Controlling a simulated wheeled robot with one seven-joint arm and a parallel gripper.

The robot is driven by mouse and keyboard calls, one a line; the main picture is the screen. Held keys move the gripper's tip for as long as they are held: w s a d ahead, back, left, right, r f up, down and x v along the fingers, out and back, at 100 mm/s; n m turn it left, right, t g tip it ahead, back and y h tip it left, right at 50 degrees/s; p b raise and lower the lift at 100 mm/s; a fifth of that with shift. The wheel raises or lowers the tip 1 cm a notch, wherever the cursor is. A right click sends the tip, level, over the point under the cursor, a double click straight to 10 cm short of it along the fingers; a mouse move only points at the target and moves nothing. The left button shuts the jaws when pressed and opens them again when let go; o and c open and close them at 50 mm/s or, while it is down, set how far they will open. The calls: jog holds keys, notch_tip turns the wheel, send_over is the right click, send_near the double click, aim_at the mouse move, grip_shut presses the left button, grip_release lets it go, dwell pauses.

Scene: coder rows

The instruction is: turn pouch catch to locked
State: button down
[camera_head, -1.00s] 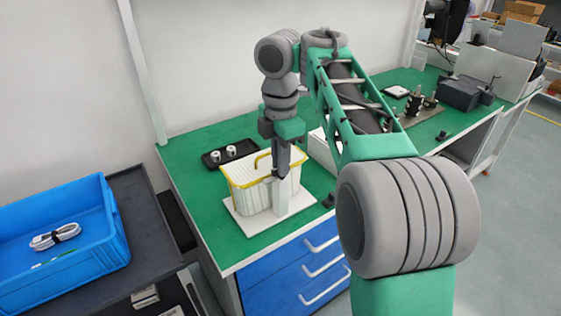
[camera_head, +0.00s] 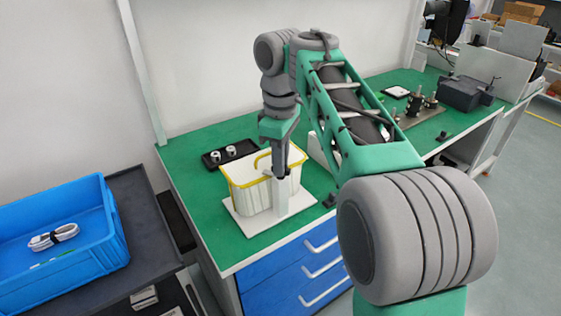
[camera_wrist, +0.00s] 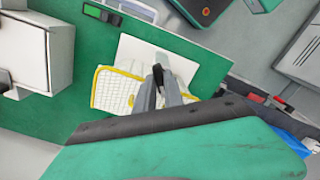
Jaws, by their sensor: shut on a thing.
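In the wrist view, the pouch (camera_wrist: 112,90) lies left of my gripper (camera_wrist: 158,72), with the base plate (camera_wrist: 135,50) beyond.
A black tray (camera_head: 229,153) with two small white pieces lies behind the pouch on the green bench (camera_head: 185,165). A blue crate (camera_head: 60,250) with a coiled cable stands at the left. A dark box (camera_head: 466,93) sits at the bench's far right.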

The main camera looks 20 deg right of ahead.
jog(key=m, duration=0.7)
dwell(0.6)
jog(key=c, duration=1.5)
grip_release()
jog(key=shift+o, duration=0.3)
notch_tip(320, 180, up, 8)
jog(key=p, duration=0.7)
jog(key=shift+f, duration=0.1)
